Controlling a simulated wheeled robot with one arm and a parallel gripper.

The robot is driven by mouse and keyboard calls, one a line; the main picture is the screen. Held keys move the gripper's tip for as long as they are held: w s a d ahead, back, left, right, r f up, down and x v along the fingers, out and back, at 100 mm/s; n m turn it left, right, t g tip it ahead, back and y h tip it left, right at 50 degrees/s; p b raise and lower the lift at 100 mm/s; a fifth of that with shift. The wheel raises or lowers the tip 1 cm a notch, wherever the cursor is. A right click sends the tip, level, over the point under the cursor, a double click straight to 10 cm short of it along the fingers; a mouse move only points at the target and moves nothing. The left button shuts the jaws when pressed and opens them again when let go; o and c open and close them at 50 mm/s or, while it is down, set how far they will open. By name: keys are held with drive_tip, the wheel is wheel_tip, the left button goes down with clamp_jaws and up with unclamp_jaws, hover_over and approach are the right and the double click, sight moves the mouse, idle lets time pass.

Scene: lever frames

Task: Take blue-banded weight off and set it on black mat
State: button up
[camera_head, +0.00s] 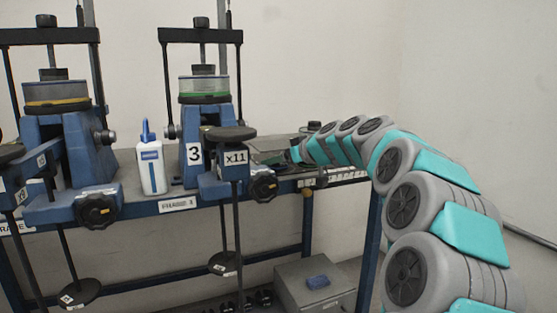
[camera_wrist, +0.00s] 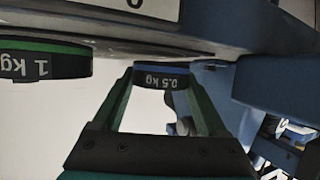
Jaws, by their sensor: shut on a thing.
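In the wrist view, the blue-banded weight (camera_wrist: 163,71), dark and marked 0.5 kg, sits between the two green fingers of my gripper (camera_wrist: 163,82). The fingers are shut on its sides. The weight lies against or very close to the edge of a grey surface (camera_wrist: 110,30); I cannot tell whether they touch. In the head view my arm reaches left to the right end of the bench, and the held weight cannot be made out there. A dark flat patch (camera_head: 268,157) lies on the bench near the arm's end; I cannot tell whether it is the black mat.
A green-banded 1 kg weight (camera_wrist: 42,62) is left of my gripper in the wrist view. Blue lever frames (camera_head: 222,180) and a white bottle (camera_head: 151,165) stand on the bench. A grey box (camera_head: 300,290) is below, on the floor.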

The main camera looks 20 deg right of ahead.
drive_tip(key=shift+f+b, duration=0.4)
drive_tip(key=shift+b, duration=0.3)
idle(0.5)
drive_tip(key=o, duration=1.6)
drive_tip(key=shift+c, duration=0.2)
